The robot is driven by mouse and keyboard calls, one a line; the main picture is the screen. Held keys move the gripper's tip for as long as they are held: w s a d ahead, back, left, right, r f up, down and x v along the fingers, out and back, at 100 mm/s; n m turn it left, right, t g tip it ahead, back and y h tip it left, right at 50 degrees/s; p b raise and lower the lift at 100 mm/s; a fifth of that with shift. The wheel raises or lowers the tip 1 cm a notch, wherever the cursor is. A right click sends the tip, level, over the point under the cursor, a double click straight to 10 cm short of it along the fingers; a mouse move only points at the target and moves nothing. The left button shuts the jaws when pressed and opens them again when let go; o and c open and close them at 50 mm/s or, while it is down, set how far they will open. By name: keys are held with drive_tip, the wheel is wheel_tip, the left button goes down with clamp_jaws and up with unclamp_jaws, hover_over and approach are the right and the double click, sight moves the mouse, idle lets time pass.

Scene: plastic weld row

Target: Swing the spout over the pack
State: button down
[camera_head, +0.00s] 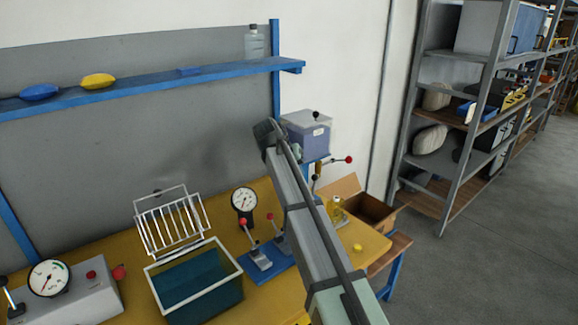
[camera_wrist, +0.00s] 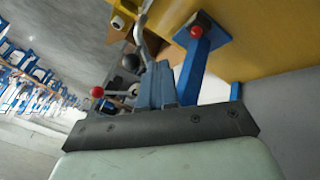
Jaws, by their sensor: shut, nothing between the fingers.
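My gripper (camera_wrist: 160,84) is shut and empty in the wrist view, its narrow fingers pointing up the picture. A bent grey pipe (camera_wrist: 141,36), which looks like the spout, shows just beyond the fingertips. I cannot tell whether they touch. A lever with a red knob (camera_wrist: 97,92) is left of the fingers. In the head view my arm reaches up to a grey-blue box unit (camera_head: 308,137) with a red-knobbed lever (camera_head: 347,160); the fingers are mostly hidden there. A small yellow item (camera_head: 336,207) stands near the bench's right end. I cannot identify the pack clearly.
The yellow bench (camera_head: 270,292) carries a teal basin (camera_head: 200,288), a wire rack (camera_head: 172,222), a dial gauge (camera_head: 244,201) and a blue plate with red-knobbed clamps (camera_head: 262,262). An open cardboard box (camera_head: 372,211) sits beyond the right end. A blue shelf (camera_head: 150,88) runs above.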

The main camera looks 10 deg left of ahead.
sight(315, 179)
drive_tip(key=shift+w+d+f, duration=0.1)
drive_tip(key=shift+d+f, duration=0.05)
drive_tip(key=shift+d, duration=0.45)
drive_tip(key=shift+d+f, duration=0.1)
drive_tip(key=shift+d, duration=0.45)
drive_tip(key=shift+d, duration=0.1)
drive_tip(key=shift+s+d+n, duration=0.2)
drive_tip(key=shift+n, duration=0.2)
drive_tip(key=shift+s+d+n+t+y, duration=0.2)
drive_tip(key=shift+d+n+t+y, duration=0.15)
drive_tip(key=shift+d+n, duration=0.25)
drive_tip(key=shift+s+d+n+t+y, duration=0.25)
drive_tip(key=shift+d+n+y, duration=0.1)
drive_tip(key=shift+d+n, duration=0.2)
drive_tip(key=w+d+n+t+y, duration=0.1)
drive_tip(key=d+n+y, duration=0.1)
drive_tip(key=d+n, duration=0.2)
drive_tip(key=shift+w+d+y, duration=0.2)
drive_tip(key=shift+d+y, duration=0.1)
drive_tip(key=shift+d, duration=0.75)
drive_tip(key=shift+n, duration=0.25)
